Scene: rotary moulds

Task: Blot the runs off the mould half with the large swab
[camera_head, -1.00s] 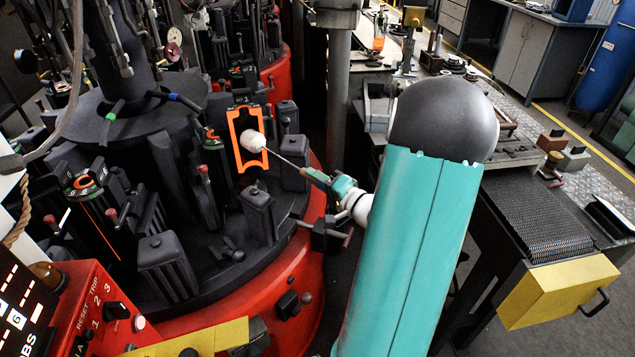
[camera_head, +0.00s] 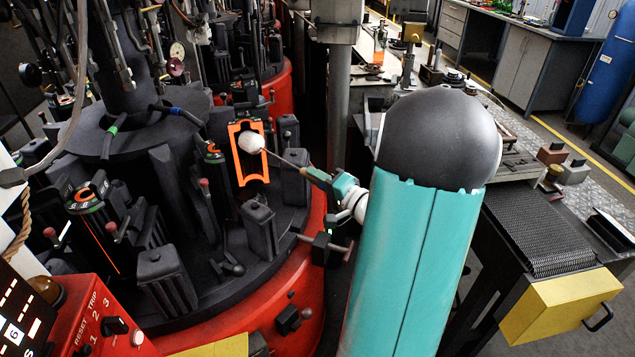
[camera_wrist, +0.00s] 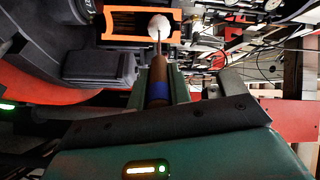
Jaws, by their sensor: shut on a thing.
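The large swab (camera_head: 251,143) has a white head on a thin rod, with a brown handle that shows in the wrist view (camera_wrist: 158,75). My gripper (camera_head: 322,179) is shut on the handle, and it also shows in the wrist view (camera_wrist: 158,98). No runs can be made out.
Dark blocks (camera_head: 260,228) and small red-knobbed levers stand around the mould half on the rotary table (camera_head: 200,320). A clamp with a handle (camera_head: 327,247) sits on the rim below my gripper. A red control box (camera_head: 95,320) is at lower left, a grey post (camera_head: 340,100) behind.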

